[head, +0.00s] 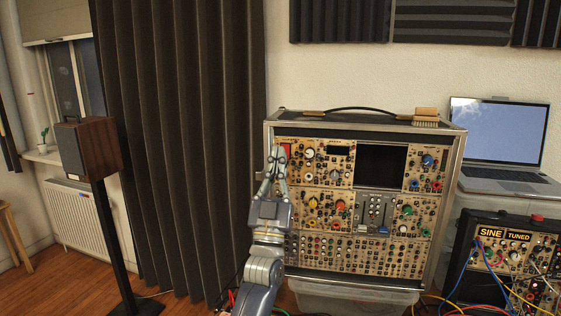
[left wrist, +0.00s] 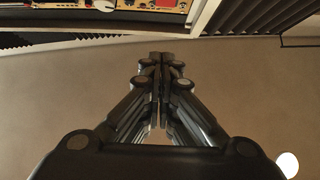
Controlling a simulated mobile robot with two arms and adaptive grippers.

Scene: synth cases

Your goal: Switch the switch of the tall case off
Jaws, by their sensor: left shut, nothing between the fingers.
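The tall case (head: 434,225) is a silver-edged synth rack full of tan panels, standing right of centre in the head view. A red switch (head: 287,148) sits at its upper left corner, partly covered by my fingers. My left gripper (head: 277,152) is shut and empty, its fingertips pointing up in front of the switch. I cannot tell whether they touch it, nor which way the switch is set. In the left wrist view the shut fingers (left wrist: 160,60) point up, and part of the case's panel (left wrist: 60,5) shows at the top left. My right gripper is not in view.
A laptop (head: 503,145) and a smaller case (head: 508,255) with patch cables stand to the right. A dark curtain (head: 180,130) hangs to the left, with a speaker on a stand (head: 90,148) before it. The tall case rests on a clear plastic box (head: 350,298).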

